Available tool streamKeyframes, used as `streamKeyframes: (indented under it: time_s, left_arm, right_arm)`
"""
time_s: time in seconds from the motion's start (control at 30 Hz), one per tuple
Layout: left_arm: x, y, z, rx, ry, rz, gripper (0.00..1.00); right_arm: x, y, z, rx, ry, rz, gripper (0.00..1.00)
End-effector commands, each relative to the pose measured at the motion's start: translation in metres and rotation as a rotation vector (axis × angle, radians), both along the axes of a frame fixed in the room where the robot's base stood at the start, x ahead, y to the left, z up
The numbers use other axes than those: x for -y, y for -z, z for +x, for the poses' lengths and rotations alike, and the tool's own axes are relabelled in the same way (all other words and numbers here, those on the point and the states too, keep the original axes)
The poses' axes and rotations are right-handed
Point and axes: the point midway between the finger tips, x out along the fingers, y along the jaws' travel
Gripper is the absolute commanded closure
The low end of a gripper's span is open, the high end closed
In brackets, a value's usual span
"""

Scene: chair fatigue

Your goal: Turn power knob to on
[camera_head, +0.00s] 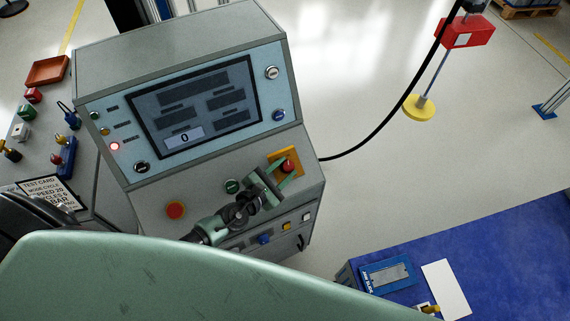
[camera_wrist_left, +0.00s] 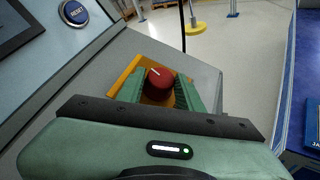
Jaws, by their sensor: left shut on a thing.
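The power knob (camera_head: 288,166) is a red round knob on a yellow plate (camera_head: 297,153) at the right of the console's sloped panel. In the left wrist view the knob (camera_wrist_left: 158,82) shows a white mark on its top, pointing to the upper left. My left gripper (camera_head: 284,172) reaches it from the lower left, with its green fingers on either side of the knob. The left wrist view shows the left gripper (camera_wrist_left: 158,88) shut on the knob. My right gripper is in neither view.
The grey console (camera_head: 190,35) has a screen (camera_head: 195,106) reading 0. A red button (camera_head: 175,210) and a green button (camera_head: 232,186) are near my arm. A blue table (camera_head: 480,255) is at the lower right.

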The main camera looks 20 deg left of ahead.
Motion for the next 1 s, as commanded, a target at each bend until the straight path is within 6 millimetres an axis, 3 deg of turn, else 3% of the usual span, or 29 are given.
streamKeyframes:
  time_s: [0.3,1.0]
  left_arm:
    - [-0.003,-0.004,0.002,-0.072,0.154,0.069,1.00]
    - [-0.003,-0.002,0.003,-0.100,0.213,0.095,1.00]
  right_arm:
    - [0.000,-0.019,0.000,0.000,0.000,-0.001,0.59]
    - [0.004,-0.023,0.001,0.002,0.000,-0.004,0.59]
